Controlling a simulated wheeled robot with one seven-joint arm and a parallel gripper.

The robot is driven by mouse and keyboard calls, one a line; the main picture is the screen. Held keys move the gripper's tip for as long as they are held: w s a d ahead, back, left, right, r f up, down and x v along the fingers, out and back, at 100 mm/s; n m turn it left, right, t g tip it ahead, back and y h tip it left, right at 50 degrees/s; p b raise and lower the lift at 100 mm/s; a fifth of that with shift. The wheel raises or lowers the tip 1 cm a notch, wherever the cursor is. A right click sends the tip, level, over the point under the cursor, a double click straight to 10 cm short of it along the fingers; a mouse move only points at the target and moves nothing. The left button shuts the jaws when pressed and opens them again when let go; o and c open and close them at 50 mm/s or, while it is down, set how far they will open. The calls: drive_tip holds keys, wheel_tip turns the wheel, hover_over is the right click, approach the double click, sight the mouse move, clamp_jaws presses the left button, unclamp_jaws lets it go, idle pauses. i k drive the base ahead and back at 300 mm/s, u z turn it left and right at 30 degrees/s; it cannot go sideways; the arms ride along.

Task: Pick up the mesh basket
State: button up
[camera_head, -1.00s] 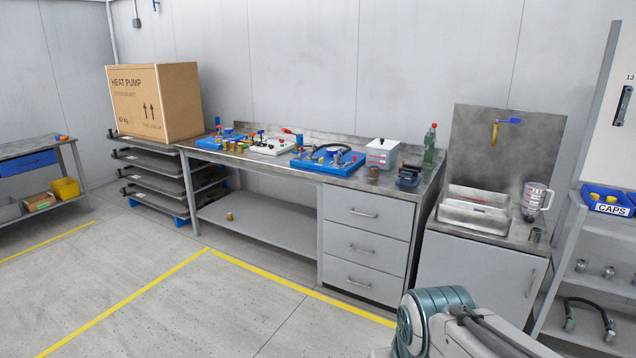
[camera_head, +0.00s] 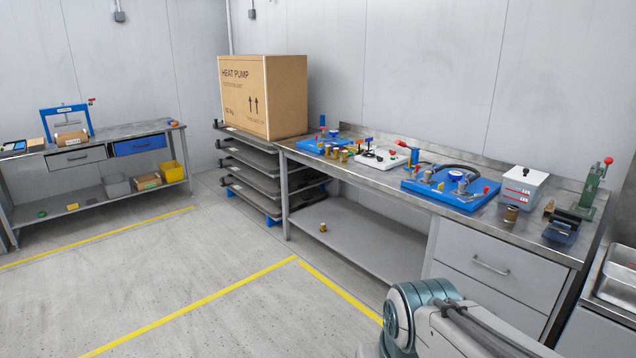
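I cannot make out a mesh basket in this view. The grey workbench (camera_head: 395,190) carries blue pump stations, a white station and small brass-coloured parts. A grey bin (camera_head: 117,186) and a yellow bin (camera_head: 171,171) sit on the lower shelf of the left bench, but neither shows a mesh. Part of my arm shows at the bottom right. My gripper is out of view.
A cardboard box marked heat pump (camera_head: 240,97) sits on a stack of grey trays (camera_head: 252,178). A steel sink (camera_head: 618,285) is cut off at the right edge. The floor with yellow lines (camera_head: 200,306) is clear in front.

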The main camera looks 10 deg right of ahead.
sight(511, 209)
drive_tip(key=u, duration=0.1)
drive_tip(key=i, duration=1.85)
drive_tip(key=z, duration=0.45)
drive_tip(key=i, duration=1.15)
drive_tip(key=z, duration=1.9)
drive_tip(key=i, duration=0.9)
drive_tip(key=z, duration=0.7)
